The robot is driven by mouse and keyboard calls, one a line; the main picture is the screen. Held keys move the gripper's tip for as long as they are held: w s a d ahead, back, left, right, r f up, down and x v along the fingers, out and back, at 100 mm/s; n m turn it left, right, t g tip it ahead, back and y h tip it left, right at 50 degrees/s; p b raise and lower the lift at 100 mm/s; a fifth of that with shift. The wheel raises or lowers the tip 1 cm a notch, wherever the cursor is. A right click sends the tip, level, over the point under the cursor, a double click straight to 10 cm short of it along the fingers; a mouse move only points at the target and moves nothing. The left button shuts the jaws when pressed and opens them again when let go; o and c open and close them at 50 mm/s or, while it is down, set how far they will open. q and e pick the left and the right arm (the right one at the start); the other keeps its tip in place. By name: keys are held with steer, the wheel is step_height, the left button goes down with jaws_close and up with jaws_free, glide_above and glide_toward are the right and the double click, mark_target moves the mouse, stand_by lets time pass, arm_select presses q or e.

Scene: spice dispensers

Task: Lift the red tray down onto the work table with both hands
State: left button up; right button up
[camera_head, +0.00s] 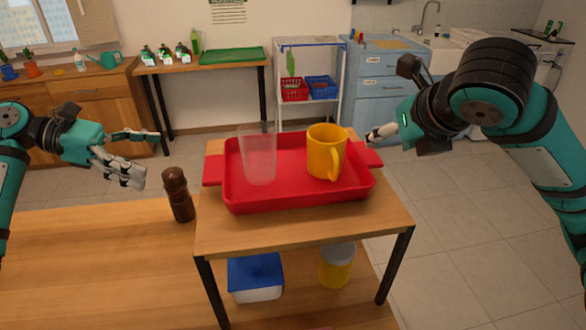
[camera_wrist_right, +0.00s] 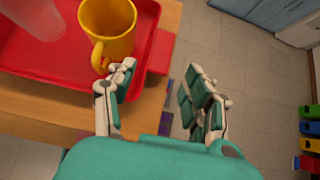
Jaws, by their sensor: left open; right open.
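The red tray (camera_head: 290,198) lies flat on a small raised wooden stand (camera_head: 300,230), with a handle at each side. A clear cup (camera_head: 258,155) and a yellow mug (camera_head: 325,150) stand upright on it. My left gripper (camera_head: 140,158) is open and empty, to the left of the tray and apart from its left handle (camera_head: 212,170). My right gripper (camera_head: 376,134) is open near the right handle (camera_head: 371,157). In the right wrist view the open fingers (camera_wrist_right: 158,82) are beside the tray's right handle (camera_wrist_right: 160,53); contact cannot be told.
The wooden work table (camera_head: 100,260) spreads at lower left, mostly clear. A dark brown mill (camera_head: 178,196) stands on it close to the stand. A blue-lidded box (camera_head: 256,277) and a yellow jar (camera_head: 336,266) sit beneath the stand's top. Tiled floor lies to the right.

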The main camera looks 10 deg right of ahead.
mark_target(207, 167)
arm_select(q)
steer(key=x, duration=1.2)
steer(key=shift+w+d, duration=0.1)
steer(key=shift+d, duration=0.1)
arm_select(e)
steer(key=x, duration=1.2)
steer(key=shift+w+f, duration=0.15)
arm_select(q)
steer(key=c, duration=0.9)
arm_select(e)
steer(key=c, duration=0.9)
arm_select(q)
steer(key=c, duration=0.3)
arm_select(e)
jaws_close()
